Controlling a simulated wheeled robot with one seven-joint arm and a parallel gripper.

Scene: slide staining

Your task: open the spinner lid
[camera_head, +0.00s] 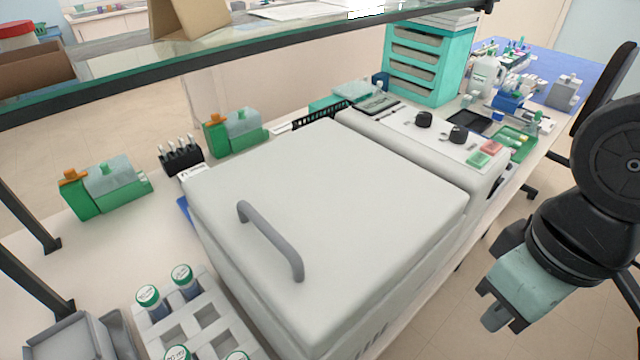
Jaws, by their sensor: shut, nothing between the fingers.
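The spinner (280,290) is a large white box-shaped machine on the bench in the middle of the view. Its lid (340,190) is a flat pale panel and lies closed on the body. A grey curved bar handle (270,242) stands on the lid near its left front edge. The control panel (420,135) with two black knobs and red and green buttons is behind the lid to the right. My gripper (494,314) is at the right, apart from the spinner and off the bench edge. It is shut and empty, pointing down and left.
A rack (205,320) with green-capped tubes stands left of the spinner, close to it. Green staining containers (105,190) and a black holder (180,158) stand behind it. A glass shelf (250,45) crosses above. A teal drawer unit (430,62) is at the back. Floor space is free between gripper and bench.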

